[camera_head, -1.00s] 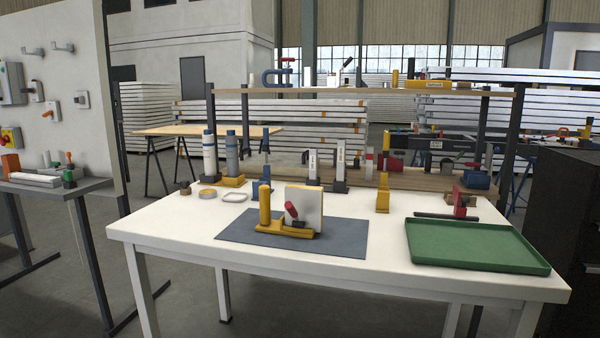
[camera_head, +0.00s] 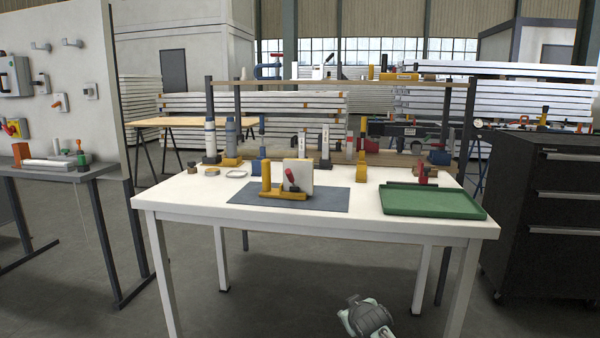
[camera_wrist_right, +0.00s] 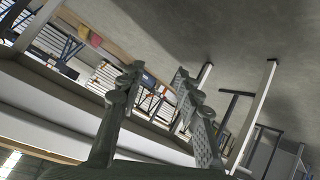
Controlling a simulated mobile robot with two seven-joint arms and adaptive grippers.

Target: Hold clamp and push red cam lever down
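The clamp has a yellow base (camera_head: 284,195) with a yellow upright post (camera_head: 266,178) at its left end. It stands on a dark grey mat (camera_head: 330,198) at the middle of the white table. A pale upright plate (camera_head: 302,170) stands at the clamp. The red cam lever (camera_head: 291,176) is in front of the plate, tilted up to the left. My right gripper (camera_wrist_right: 158,72) shows in the right wrist view with its two fingers apart and nothing between them. It is well away from the clamp. My left gripper is out of view.
A green tray (camera_head: 432,201) lies at the table's right end. Bottles (camera_head: 210,140) and a shelf (camera_head: 340,83) stand behind. A black drawer cabinet (camera_head: 560,208) is at right, a grey side table (camera_head: 62,174) at left. The table's front edge (camera_head: 320,222) is clear.

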